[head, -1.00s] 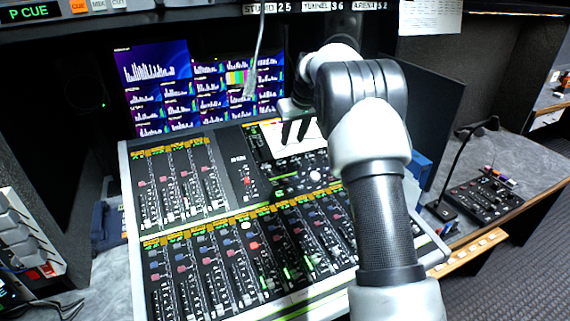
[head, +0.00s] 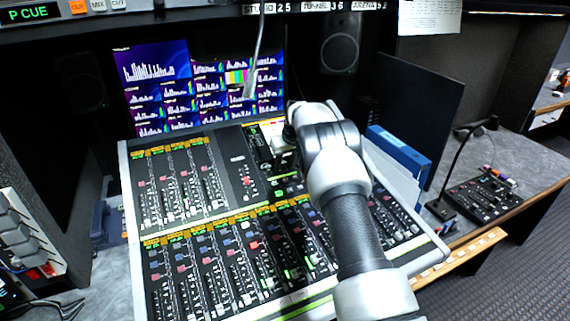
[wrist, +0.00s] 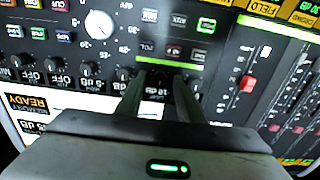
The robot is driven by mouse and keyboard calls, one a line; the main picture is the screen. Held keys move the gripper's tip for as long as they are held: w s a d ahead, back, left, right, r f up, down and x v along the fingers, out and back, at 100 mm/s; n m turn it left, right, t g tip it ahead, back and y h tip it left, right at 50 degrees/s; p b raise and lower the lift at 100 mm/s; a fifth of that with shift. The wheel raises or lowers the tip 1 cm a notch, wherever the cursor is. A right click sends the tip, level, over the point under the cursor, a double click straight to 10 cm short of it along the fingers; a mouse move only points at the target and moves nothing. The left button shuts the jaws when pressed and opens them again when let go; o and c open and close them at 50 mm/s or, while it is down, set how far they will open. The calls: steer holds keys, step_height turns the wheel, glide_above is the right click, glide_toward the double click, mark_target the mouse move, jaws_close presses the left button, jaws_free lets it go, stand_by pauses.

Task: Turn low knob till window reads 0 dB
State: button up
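In the wrist view, upside down, a row of small dark knobs runs across the console panel, each with a small readout window. The low knob (wrist: 160,77) is a dark knob at the end of this row, between my fingertips. Its window (wrist: 157,93) shows white characters that look like 18 dB; the sign is unclear. My gripper (wrist: 160,82) is open, with one finger on each side of the knob; I cannot tell whether they touch it. In the head view my gripper (head: 284,160) is down at the console's upper middle, and the knob is too small to make out.
The mixing console (head: 240,190) has many faders and buttons close around my gripper. A large white knob (wrist: 99,24) and a red fader cap (wrist: 248,84) lie nearby. Blue binders (head: 400,150) stand right of my arm; a monitor (head: 165,85) stands behind.

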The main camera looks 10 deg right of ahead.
jaws_close()
steer(key=shift+m, duration=0.3)
steer(key=m, duration=0.5)
steer(key=shift+d+b, duration=0.1)
steer(key=shift+b, duration=0.2)
steer(key=m, duration=0.6)
stand_by(0.3)
jaws_free()
